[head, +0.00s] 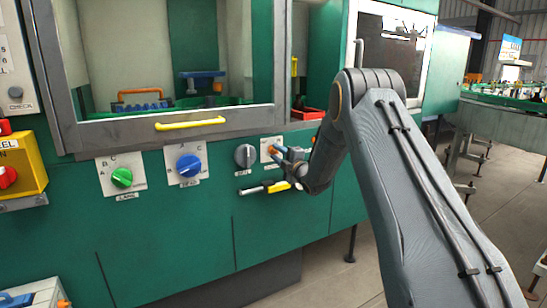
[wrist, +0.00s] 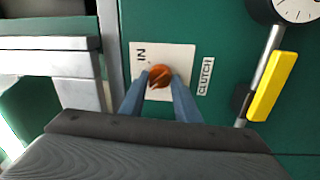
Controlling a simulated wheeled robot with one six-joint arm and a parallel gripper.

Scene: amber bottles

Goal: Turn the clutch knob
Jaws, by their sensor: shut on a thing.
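The orange clutch knob (wrist: 160,74) sits on a white plate (wrist: 178,55) marked IN, beside a CLUTCH label (wrist: 206,76), in the wrist view. My gripper (wrist: 160,82) has its two blue fingers on either side of the knob and is shut on it. In the head view my gripper (head: 282,155) reaches the machine's green front at the white plate (head: 267,146).
A lever with a yellow grip (head: 278,187) sticks out just below my gripper; it also shows in the wrist view (wrist: 272,86). A black knob (head: 245,156), a blue knob (head: 189,165) and a green knob (head: 122,178) are to the left. A yellow handle (head: 190,123) is above.

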